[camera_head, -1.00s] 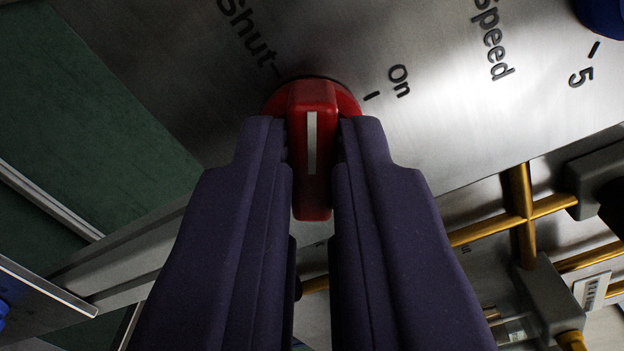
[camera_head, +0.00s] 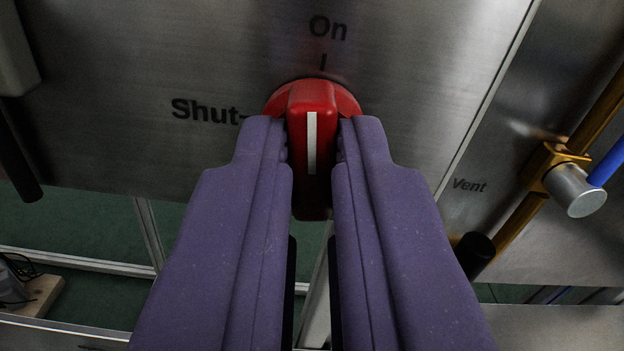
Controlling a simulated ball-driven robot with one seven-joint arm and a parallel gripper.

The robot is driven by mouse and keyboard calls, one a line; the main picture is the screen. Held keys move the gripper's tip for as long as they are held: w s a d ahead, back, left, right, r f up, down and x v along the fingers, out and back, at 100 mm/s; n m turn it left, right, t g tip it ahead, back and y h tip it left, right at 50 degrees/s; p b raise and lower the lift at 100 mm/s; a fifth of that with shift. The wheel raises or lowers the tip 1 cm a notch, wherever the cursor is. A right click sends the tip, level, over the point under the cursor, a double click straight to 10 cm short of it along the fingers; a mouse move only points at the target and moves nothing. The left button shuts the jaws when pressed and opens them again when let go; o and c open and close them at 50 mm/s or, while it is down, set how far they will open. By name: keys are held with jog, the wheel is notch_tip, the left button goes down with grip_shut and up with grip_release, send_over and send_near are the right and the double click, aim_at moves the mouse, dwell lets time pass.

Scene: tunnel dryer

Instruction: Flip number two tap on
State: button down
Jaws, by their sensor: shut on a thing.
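A red tap knob (camera_head: 313,98) with a white pointer line sits on a brushed-metal panel (camera_head: 150,60). My gripper (camera_head: 313,140) is shut on its raised grip bar, one purple finger on each side. The white line points up the picture, at the tick under the word "On" (camera_head: 327,27). The word "Shut" (camera_head: 200,110) and its tick are to the left of the knob. No tap number shows. My fingers hide the sides of the grip bar.
A gold pipe with a grey cylindrical fitting (camera_head: 575,188) and a blue handle (camera_head: 608,165) is at the right, near the label "Vent" (camera_head: 468,185). A dark rod (camera_head: 15,160) hangs at the left edge. Green floor shows below the panel.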

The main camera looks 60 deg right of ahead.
jog(key=shift+f+m+b, duration=0.15)
jog(key=shift+m+b, duration=0.25)
jog(key=shift+m, duration=0.4)
jog(key=c, duration=1.2)
grip_release()
jog(key=shift+o, duration=0.2)
jog(key=shift+a, duration=0.1)
jog(key=p+v, duration=0.2)
jog(key=v, duration=0.5)
jog(key=shift+s+a+p, duration=0.25)
jog(key=shift+p, duration=0.15)
